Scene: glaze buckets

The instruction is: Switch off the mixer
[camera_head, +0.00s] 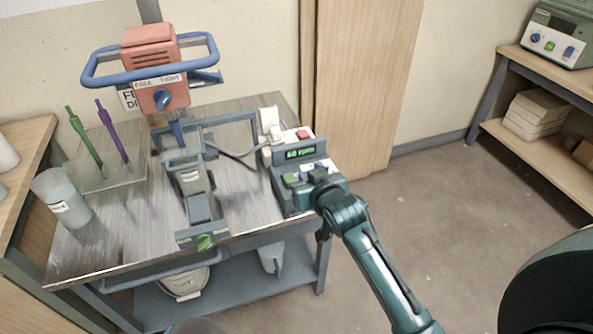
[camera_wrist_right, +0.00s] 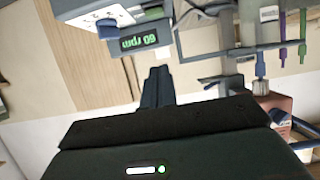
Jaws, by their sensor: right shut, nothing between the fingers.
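The mixer's red motor head (camera_head: 148,52), with a blue ring handle and a blue knob, stands on a post at the back of the metal bench. The control box (camera_head: 283,193) sits at the bench's right edge. Its lit green display (camera_head: 300,153) reads about 60 rpm and also shows upside down in the wrist view (camera_wrist_right: 139,42). A green button (camera_head: 291,178) is on its front. My right gripper (camera_head: 318,176) is shut and empty, over the right part of this panel and hiding some of it. Contact cannot be told. My left gripper is out of view.
A red button (camera_head: 303,134) shows behind the display. A holder with green and purple tools (camera_head: 113,177) and a cup (camera_head: 62,198) stand at left. Floor to the right is clear.

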